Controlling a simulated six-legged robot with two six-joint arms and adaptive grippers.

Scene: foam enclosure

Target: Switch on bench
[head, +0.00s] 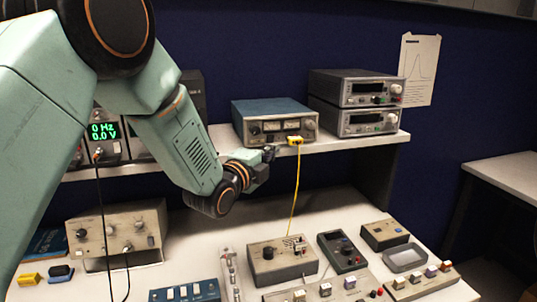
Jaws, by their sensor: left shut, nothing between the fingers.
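The bench (190,226) is a pale worktop with a raised shelf (355,141) behind it, both carrying instruments. A blue-grey instrument (272,110) with two small meters sits mid-shelf. A yellow plug (295,140) is at its front right, and a yellow cable hangs from it to a grey box (283,262) on the worktop. My left gripper (268,154) is shut and empty, just in front of and below this instrument's front. Whether it touches the instrument or shelf edge I cannot tell. A lit green display (103,131) reads 0 Hz and 0.0 V. My right gripper is not in view.
Two stacked grey instruments (357,88) with dark displays stand at the shelf's right. A beige box with knobs (118,230) stands at the worktop's left. My left arm hides part of the shelf.

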